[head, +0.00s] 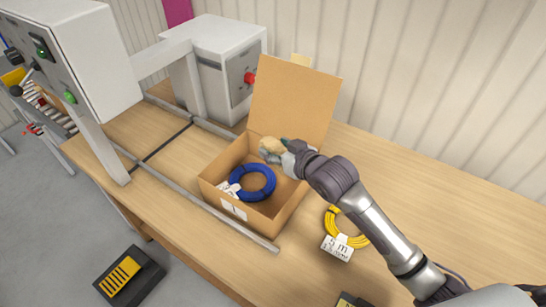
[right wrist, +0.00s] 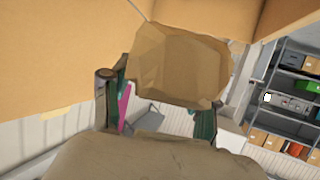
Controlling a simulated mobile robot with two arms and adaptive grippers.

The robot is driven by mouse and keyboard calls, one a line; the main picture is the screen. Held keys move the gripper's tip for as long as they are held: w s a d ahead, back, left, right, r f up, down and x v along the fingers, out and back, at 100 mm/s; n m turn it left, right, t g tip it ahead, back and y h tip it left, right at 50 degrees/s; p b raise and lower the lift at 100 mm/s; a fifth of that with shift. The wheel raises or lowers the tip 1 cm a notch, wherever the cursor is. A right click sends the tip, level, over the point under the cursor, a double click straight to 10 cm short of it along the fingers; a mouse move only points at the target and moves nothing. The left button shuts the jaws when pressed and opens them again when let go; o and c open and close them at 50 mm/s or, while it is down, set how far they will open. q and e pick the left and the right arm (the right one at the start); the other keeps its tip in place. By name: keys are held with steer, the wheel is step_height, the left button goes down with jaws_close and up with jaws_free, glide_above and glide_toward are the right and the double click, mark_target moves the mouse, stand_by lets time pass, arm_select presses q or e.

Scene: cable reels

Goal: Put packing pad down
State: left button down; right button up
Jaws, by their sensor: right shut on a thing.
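A crumpled tan packing pad (head: 271,145) is in my right gripper (head: 284,146), over the back part of an open cardboard box (head: 209,184). In the right wrist view, the pad (right wrist: 180,63) sits between the two fingers of the right gripper (right wrist: 160,100). The box stands on the wooden table with its lid raised at the back. A coiled blue cable (head: 262,193) with a white tag lies inside the box, in front of the pad. I cannot tell whether the pad touches the box floor. My left gripper is not in view.
A yellow cable coil (head: 346,238) with a white label lies on the table (head: 440,190) right of the box, near my right arm. A grey machine (head: 215,65) with a red button stands behind left. Metal rails (head: 190,192) run left of the box. The table's back right is clear.

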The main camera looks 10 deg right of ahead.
steer(key=shift+w+a+f, duration=0.2)
steer(key=shift+a, duration=0.15)
steer(key=shift+a+f, duration=0.1)
steer(key=shift+f, duration=0.2)
step_height(320, 180, down, 3)
steer(key=shift+f+p, duration=0.1)
steer(key=shift+p, duration=0.5)
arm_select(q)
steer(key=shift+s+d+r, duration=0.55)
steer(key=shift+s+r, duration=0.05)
arm_select(e)
steer(key=shift+f, duration=0.2)
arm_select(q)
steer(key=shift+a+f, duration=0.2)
arm_select(e)
steer(key=shift+f, duration=0.6)
steer(key=o, duration=0.9)
